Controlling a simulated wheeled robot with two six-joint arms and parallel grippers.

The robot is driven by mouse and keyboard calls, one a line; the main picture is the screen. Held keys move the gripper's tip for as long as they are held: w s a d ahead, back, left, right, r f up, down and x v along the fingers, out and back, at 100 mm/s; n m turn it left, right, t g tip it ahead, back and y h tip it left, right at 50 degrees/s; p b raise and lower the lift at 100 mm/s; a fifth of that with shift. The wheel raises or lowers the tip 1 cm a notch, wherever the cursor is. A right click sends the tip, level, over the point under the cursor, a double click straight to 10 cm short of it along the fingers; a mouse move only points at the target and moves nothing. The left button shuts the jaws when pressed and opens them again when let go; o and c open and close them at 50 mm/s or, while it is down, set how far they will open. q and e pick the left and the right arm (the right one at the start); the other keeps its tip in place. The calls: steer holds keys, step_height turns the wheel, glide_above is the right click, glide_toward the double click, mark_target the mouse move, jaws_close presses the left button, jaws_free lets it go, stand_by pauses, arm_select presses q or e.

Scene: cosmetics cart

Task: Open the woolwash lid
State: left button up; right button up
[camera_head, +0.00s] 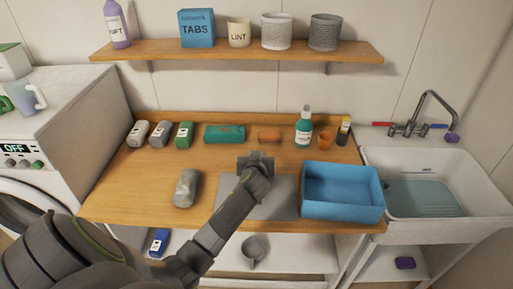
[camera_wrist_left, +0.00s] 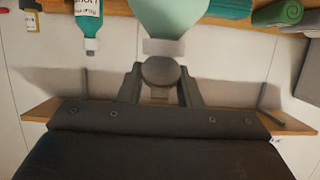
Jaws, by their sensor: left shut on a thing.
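My left gripper (camera_head: 256,160) is over the middle of the wooden counter, at the back edge of the grey mat. In the left wrist view its two fingers (camera_wrist_left: 160,88) are shut on a round grey lid (camera_wrist_left: 160,71). The lid sits against the white neck (camera_wrist_left: 163,47) of a pale mint bottle (camera_wrist_left: 170,15), which appears upside down there. I cannot tell whether the lid is loose. In the head view my gripper and arm hide the bottle. My right gripper is not in view.
Right of the gripper are a teal bottle (camera_head: 304,129), an orange cup (camera_head: 325,140) and a blue bin (camera_head: 342,190). Rolled towels (camera_head: 224,133) lie along the back. A grey bundle (camera_head: 187,188) lies left of the mat (camera_head: 282,197). A shelf (camera_head: 235,49) hangs above.

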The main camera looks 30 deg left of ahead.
arm_select(q)
steer(key=shift+w+a+r+g+h+p, duration=0.15)
steer(key=shift+w+r+g+h+p, duration=0.2)
steer(key=shift+g, duration=0.45)
steer(key=shift+w+a+f+g+h, duration=0.1)
steer(key=shift+w+g+h, duration=0.05)
steer(key=shift+g+h, duration=0.4)
steer(key=shift+w+a+f+g+h, duration=0.1)
steer(key=shift+g+h, duration=0.2)
steer(key=shift+g, duration=0.35)
steer(key=g, duration=0.1)
steer(key=g+h, duration=0.1)
steer(key=g, duration=0.1)
steer(key=shift+w+a+f+h, duration=0.1)
steer(key=shift+w+a+h, duration=0.15)
steer(key=shift+w+h, duration=0.15)
steer(key=shift+w+a+f+g+h, duration=0.1)
steer(key=shift+f+g+h, duration=0.1)
steer(key=shift+g+h, duration=0.45)
steer(key=shift+w+a+f+g+h, duration=0.15)
steer(key=shift+g+h, duration=0.2)
steer(key=shift+g, duration=0.6)
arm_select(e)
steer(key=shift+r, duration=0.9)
arm_select(q)
steer(key=shift+s+d+f, duration=0.1)
steer(key=shift+d, duration=0.05)
steer(key=o, duration=1)
